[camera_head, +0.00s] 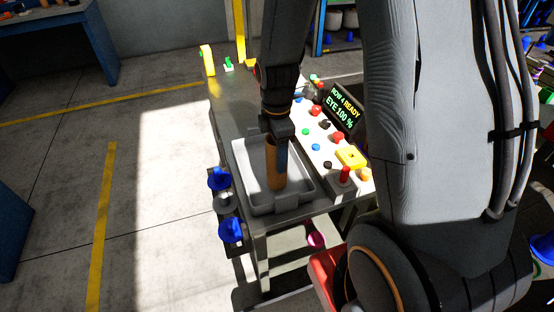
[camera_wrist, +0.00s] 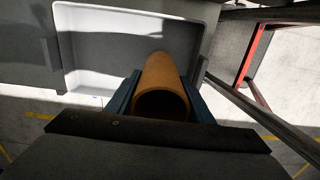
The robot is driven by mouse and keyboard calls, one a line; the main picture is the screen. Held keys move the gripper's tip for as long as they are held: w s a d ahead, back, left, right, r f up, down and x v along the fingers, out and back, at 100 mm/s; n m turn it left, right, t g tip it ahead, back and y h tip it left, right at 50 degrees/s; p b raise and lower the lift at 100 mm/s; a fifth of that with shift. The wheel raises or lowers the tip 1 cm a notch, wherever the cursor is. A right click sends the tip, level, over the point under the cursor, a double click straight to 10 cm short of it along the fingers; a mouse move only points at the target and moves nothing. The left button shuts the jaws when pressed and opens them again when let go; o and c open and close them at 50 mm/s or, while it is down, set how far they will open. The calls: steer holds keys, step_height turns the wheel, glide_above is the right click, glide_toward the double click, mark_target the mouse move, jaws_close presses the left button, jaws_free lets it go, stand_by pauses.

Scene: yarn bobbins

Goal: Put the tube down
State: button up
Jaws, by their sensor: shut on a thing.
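The tube (camera_head: 273,166) is a hollow orange-brown cylinder. It stands upright in the head view, over the grey tray (camera_head: 304,199) on the table. My gripper (camera_head: 279,150) is above the tray and shut on the tube. In the wrist view the tube (camera_wrist: 164,88) lies between the two dark fingers of my gripper (camera_wrist: 161,98), with its open end toward the camera. The tray (camera_wrist: 62,82) shows behind it. I cannot tell whether the tube's lower end touches the tray floor.
A white panel with coloured buttons (camera_head: 316,110) and a display reading "ROW 4 READY EYE 100 %" (camera_head: 342,106) run along the tray's right side. Blue cone-shaped parts (camera_head: 230,230) are at the table's left edge. A yellow block (camera_head: 207,60) stands at the far end. The floor on the left is clear.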

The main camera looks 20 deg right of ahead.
steer(key=shift+f, duration=1.25)
steer(key=o, duration=1)
steer(key=shift+o, duration=0.2)
step_height(320, 180, up, 12)
steer(key=b, duration=0.2)
steer(key=s+f+m+t, duration=0.1)
steer(key=s+m, duration=0.8)
steer(key=m, duration=0.8)
steer(key=shift+s+f+m, duration=0.2)
steer(key=shift+f+m, duration=0.15)
steer(key=shift+m, duration=0.05)
